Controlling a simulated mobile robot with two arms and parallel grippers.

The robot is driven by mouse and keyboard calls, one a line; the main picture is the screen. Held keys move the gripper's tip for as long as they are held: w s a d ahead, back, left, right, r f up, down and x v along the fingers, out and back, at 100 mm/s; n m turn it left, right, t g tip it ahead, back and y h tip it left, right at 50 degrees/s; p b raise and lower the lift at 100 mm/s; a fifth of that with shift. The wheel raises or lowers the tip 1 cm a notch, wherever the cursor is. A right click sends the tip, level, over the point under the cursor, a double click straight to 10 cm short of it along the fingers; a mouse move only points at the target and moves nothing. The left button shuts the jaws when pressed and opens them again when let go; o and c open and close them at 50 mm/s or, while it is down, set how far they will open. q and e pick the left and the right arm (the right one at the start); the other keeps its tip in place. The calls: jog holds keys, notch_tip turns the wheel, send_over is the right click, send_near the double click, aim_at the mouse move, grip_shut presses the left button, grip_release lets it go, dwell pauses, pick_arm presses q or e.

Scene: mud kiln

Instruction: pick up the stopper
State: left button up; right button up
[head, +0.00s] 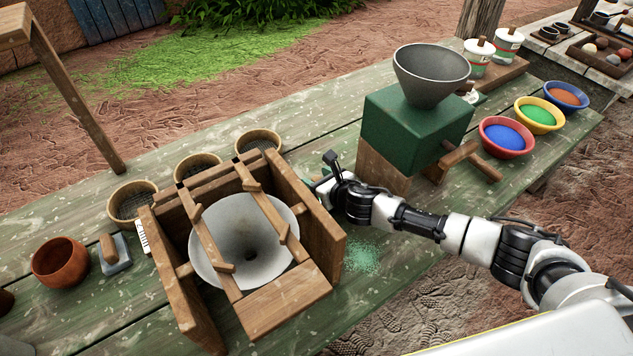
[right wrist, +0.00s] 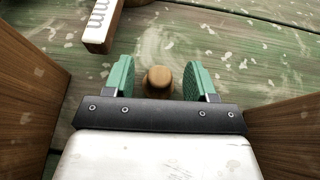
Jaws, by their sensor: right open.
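A small round wooden knob, which looks like the stopper (right wrist: 158,79), shows in the right wrist view between my right gripper's two green-padded fingers (right wrist: 158,82). The fingers are apart, with a gap on each side of the knob. I cannot tell how deep between them it sits. In the head view my right gripper (head: 323,172) is beside the right wall of the wooden frame that holds a grey funnel (head: 243,236). The stopper cannot be made out in the head view. My left gripper is not in view.
A green grinder (head: 415,130) stands right of the gripper. Colored powder bowls (head: 505,137) are further right. Green powder (head: 362,257) lies on the table.

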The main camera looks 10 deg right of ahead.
jog(key=c, duration=0.9)
